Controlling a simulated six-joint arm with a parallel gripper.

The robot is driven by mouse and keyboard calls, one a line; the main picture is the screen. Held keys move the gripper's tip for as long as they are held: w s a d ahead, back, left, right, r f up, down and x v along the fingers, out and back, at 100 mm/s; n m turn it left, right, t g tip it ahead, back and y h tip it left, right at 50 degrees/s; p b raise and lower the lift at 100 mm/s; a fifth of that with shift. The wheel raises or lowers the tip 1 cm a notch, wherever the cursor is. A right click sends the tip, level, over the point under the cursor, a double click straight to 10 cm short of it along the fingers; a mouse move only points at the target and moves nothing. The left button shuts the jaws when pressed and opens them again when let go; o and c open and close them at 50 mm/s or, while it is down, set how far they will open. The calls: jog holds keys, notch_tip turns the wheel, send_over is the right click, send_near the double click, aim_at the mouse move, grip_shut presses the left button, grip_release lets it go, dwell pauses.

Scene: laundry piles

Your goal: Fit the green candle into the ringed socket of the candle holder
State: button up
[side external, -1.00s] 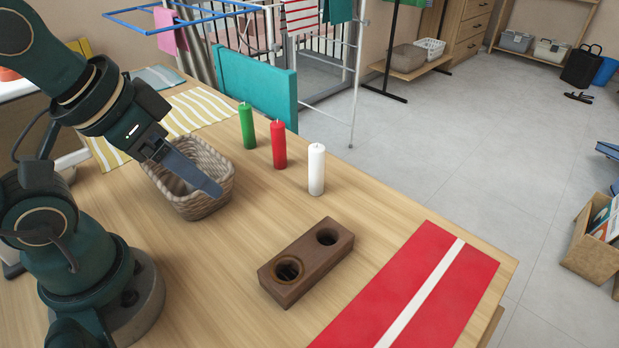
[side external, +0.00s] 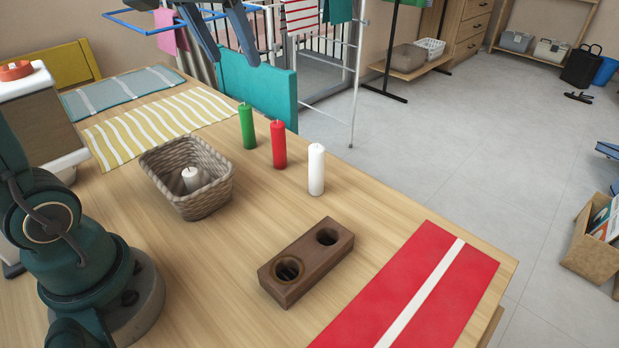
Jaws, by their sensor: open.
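The green candle (side external: 247,127) stands upright on the table, at the left end of a row with a red candle (side external: 278,145) and a white candle (side external: 316,170). The candle holder (side external: 305,263) is a dark wooden block with two round sockets. The nearer socket (side external: 288,270) seems to have a ring around its rim; the farther socket (side external: 327,237) looks plain. Both look empty. My gripper (side external: 232,58) is open and empty at the top of the picture, above the green candle and apart from it. Its upper part is cut off by the frame.
A wicker basket (side external: 206,207) with a short white candle (side external: 191,178) inside stands left of the holder. A red mat with a white stripe (side external: 400,300) lies at right. Striped cloths (side external: 160,122) lie at the back left. Table between candles and holder is clear.

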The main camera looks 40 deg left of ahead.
jog(key=w+a+f+n+g+y, duration=0.1)
jog(key=w+a+f+n, duration=0.15)
jog(key=w+a, duration=0.5)
jog(key=n, duration=0.3)
send_over(244, 107)
notch_tip(244, 107, down, 3)
jog(key=shift+g+y, duration=0.3)
jog(key=shift+g, duration=0.1)
notch_tip(244, 107, down, 12)
jog(key=shift+s, duration=0.1)
jog(key=shift+x, duration=2.8)
jog(key=shift+d, duration=0.1)
grip_shut()
